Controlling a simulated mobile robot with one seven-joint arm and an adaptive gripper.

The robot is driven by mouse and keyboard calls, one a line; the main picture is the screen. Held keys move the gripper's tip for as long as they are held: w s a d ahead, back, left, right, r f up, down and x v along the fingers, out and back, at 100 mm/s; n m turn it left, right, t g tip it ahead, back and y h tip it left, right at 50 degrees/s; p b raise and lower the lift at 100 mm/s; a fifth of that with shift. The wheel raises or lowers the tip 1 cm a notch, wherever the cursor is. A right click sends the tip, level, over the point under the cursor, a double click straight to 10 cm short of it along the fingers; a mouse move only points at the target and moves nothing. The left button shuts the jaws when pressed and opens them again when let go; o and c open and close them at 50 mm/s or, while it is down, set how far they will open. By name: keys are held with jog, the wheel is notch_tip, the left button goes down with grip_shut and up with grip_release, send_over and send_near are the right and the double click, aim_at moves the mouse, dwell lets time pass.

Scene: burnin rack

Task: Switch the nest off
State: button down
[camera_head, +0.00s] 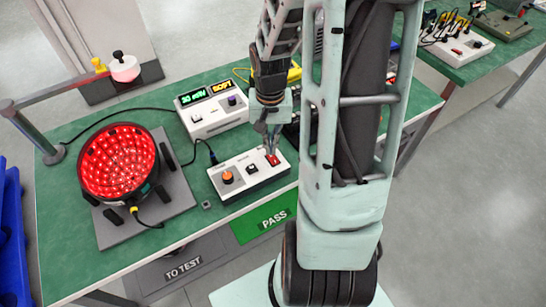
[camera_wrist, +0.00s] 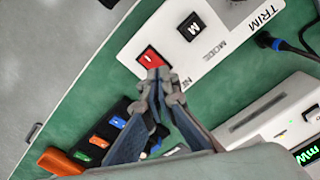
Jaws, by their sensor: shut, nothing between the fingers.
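The white control box (camera_head: 240,183) on the green bench has an orange knob (camera_head: 228,177), a black switch (camera_head: 252,168) marked MODE and a red rocker switch (camera_head: 273,160). In the wrist view the red switch (camera_wrist: 150,59) has a label beside it that begins "NE"; the rest is hidden by my fingers. My gripper (camera_wrist: 158,80) is shut and empty, its fingertips at the near edge of the red switch. I cannot tell whether they touch it. In the head view my gripper (camera_head: 270,146) points down over the switch. The round lamp unit (camera_head: 119,162) glows red.
A white instrument (camera_head: 213,112) with a lit display stands behind the box. A dark block with coloured buttons (camera_wrist: 105,135) lies beside my fingers. Cables run across the bench. A green PASS panel (camera_head: 265,222) is at the front edge.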

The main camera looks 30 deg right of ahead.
jog(key=shift+f+b, duration=0.85)
jog(key=shift+f, duration=0.2)
jog(key=shift+r, duration=0.1)
dwell(0.3)
jog(key=shift+r+p, duration=2.85)
jog(key=shift+r, duration=0.65)
